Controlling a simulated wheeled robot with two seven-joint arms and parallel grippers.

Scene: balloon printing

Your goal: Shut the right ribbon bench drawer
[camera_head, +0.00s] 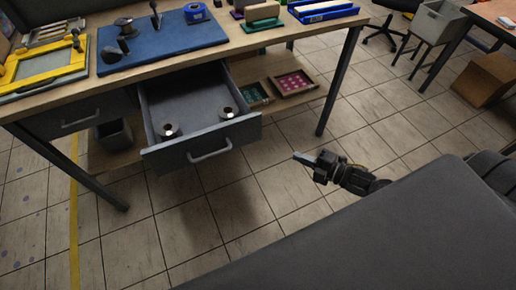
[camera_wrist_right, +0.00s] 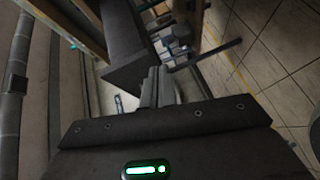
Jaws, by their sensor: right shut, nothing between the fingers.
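The right ribbon bench drawer (camera_head: 200,142) is grey and stands pulled out from under the bench top in the head view. A pale bar handle (camera_head: 210,152) is on its front. Two small dark round pieces with light tops, one of them a left piece (camera_head: 168,130) and the other a right piece (camera_head: 228,113), sit inside the drawer. My right gripper (camera_head: 302,158) is shut and empty, to the right of the drawer front and apart from it. Its fingers (camera_wrist_right: 160,88) also show in the right wrist view. My left gripper is not in view.
The bench top (camera_head: 232,43) carries a blue mat (camera_head: 160,43) and a yellow frame (camera_head: 45,67). A second drawer (camera_head: 80,121) at the left is shut. A bench leg (camera_head: 340,82) stands right of the open drawer. The tiled floor in front of it is clear.

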